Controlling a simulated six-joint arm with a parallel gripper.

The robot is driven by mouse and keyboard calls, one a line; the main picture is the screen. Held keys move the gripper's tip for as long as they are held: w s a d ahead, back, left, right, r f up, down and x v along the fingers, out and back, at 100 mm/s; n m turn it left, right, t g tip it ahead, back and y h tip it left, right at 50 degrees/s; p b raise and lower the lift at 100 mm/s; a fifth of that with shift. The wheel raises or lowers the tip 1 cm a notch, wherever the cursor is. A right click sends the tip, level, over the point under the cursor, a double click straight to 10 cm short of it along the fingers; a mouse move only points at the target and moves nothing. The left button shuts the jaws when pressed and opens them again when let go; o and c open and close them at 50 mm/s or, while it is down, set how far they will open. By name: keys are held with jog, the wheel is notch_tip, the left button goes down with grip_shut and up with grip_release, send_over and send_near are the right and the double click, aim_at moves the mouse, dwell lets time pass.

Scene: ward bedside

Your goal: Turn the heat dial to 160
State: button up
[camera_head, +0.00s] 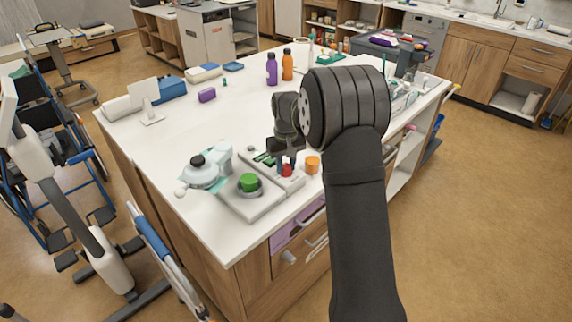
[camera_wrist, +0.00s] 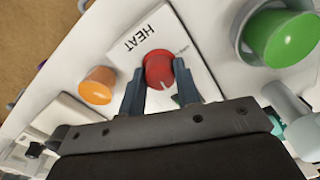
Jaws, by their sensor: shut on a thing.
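The heat dial (camera_wrist: 159,69) is a red round knob with a pale pointer line, on a white panel (camera_wrist: 135,51) lettered HEAT in the wrist view. The small scale print beside it is too small to read. In the head view the red dial (camera_head: 287,170) shows just below my gripper (camera_head: 284,160), on the grey-white device (camera_head: 250,207) near the counter's front edge. My gripper (camera_wrist: 158,80) is shut on the dial, with one dark finger on each side of it. The fingers hide parts of the dial's sides.
A green knob (camera_head: 249,182) in a grey ring is left of the dial. An orange cap (camera_head: 312,164) stands close on the right. Purple (camera_head: 271,69) and orange (camera_head: 287,64) bottles stand behind.

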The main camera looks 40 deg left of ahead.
aim_at(286, 165)
jog(key=shift+m, duration=2.3)
jog(key=o, duration=1)
notch_tip(286, 165, up, 17)
jog(key=shift+r, duration=0.2)
jog(key=shift+f, duration=0.15)
